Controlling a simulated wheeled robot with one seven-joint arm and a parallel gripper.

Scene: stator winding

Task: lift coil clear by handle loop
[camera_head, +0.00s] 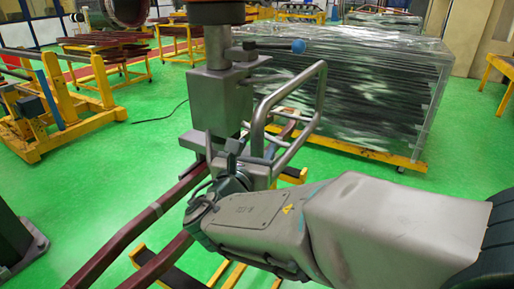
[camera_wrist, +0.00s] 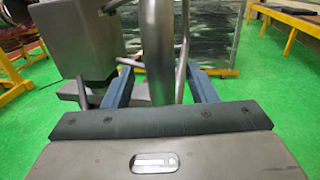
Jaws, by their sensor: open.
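The dark red coil (camera_head: 150,213) runs as two long bars from the lower left up to a grey clamp block (camera_head: 217,103) in the head view. A grey tubular handle loop (camera_head: 318,98) sticks out to the right of that block. In the wrist view, a metal tube (camera_wrist: 157,45), seemingly part of the handle, stands upright between the two blue-grey fingers of my gripper (camera_wrist: 158,76). The fingers are apart, with a gap on each side of the tube. Whether they touch it is not clear. In the head view my arm hides the fingertips and part of the coil.
A wrapped stack of sheets (camera_head: 350,95) stands behind on a yellow pallet frame. Yellow stands (camera_head: 60,110) are at the left. Green floor (camera_head: 110,185) is open at the left.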

